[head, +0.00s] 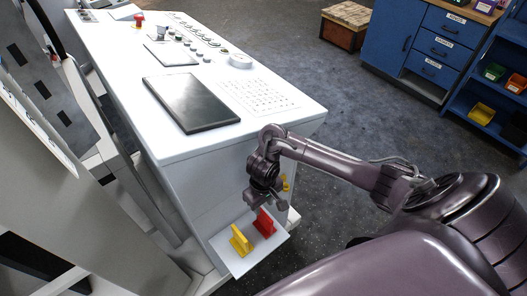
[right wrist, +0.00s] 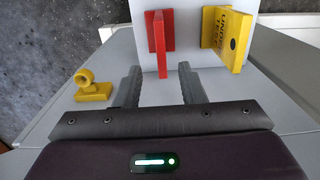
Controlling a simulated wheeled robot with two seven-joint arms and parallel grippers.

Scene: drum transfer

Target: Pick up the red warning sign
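The red warning sign (head: 264,223) stands on a small white shelf (head: 247,262) at the front end of the white console. It also shows in the right wrist view (right wrist: 161,42), its upright plate seen nearly edge-on. A yellow sign (head: 240,241) with dark lettering stands beside it, on the right in the right wrist view (right wrist: 228,38). My right gripper (head: 264,197) is just above the red sign. In the right wrist view its fingers (right wrist: 160,70) are open, with the red plate lined up between the tips and gaps on both sides. My left gripper is not in view.
A yellow ring-shaped piece (right wrist: 92,87) is on the console front, near my right gripper. The white console (head: 180,150) carries a dark panel (head: 190,102) and buttons. Blue cabinets (head: 425,45) and a wooden crate (head: 345,25) stand farther off. Grey floor between is clear.

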